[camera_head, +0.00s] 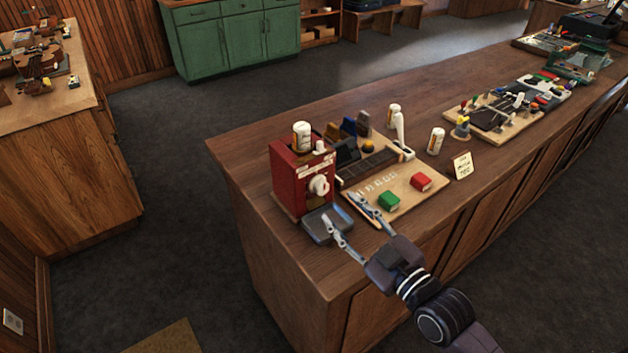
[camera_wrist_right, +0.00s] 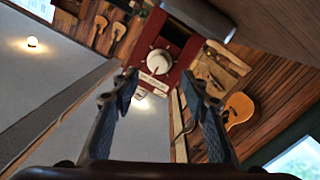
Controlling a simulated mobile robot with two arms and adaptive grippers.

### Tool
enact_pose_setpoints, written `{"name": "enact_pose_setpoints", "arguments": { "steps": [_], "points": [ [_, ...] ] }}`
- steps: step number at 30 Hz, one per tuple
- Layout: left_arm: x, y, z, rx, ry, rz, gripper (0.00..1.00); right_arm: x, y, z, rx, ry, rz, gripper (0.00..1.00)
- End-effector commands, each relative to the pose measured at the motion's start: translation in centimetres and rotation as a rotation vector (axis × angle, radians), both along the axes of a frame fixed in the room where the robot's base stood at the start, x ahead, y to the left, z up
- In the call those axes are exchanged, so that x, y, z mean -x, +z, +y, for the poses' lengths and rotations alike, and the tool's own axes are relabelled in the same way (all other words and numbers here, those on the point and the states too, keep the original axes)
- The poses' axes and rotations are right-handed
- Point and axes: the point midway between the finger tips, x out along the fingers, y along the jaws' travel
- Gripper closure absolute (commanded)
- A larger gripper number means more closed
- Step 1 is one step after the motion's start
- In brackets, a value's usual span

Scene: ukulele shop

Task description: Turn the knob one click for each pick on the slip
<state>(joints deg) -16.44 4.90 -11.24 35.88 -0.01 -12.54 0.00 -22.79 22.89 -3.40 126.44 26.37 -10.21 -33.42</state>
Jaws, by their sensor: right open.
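A red box (camera_head: 288,180) stands near the left end of the wooden counter, with a white knob (camera_head: 319,185) on its front and a pale label above the knob. In the right wrist view the knob (camera_wrist_right: 160,62) shows on the red face, ahead of the fingers and apart from them. My right gripper (camera_head: 346,212) is open and empty in front of the box, and its two fingers (camera_wrist_right: 160,95) frame the knob from below. A small cream slip (camera_head: 463,165) with dark marks stands on the counter to the right; its marks are too small to read. My left gripper is not in view.
A grey tray (camera_head: 318,226) lies below the knob. A wooden board (camera_head: 408,190) beside it holds a green block (camera_head: 389,202) and a red block (camera_head: 420,182). White bottles (camera_head: 437,141) stand nearby, one on top of the box. The front counter edge is close.

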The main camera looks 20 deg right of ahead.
Motion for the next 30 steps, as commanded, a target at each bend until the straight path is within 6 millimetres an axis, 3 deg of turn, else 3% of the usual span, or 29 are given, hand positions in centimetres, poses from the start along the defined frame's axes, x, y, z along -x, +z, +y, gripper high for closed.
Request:
{"name": "enact_pose_setpoints", "arguments": {
  "steps": [13,19,27,30],
  "points": [
    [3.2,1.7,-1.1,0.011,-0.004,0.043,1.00,-5.7,0.2,1.7,-0.002,-0.001,-0.001,0.58],
    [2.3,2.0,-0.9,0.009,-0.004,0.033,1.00,-7.1,0.0,2.2,0.000,0.000,0.000,0.58],
    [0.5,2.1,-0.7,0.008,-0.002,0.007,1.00,-7.2,-0.1,2.3,0.000,0.000,0.000,0.58],
    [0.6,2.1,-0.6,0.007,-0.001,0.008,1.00,-7.2,-0.1,2.3,0.000,0.000,0.000,0.67]
  ]
}}
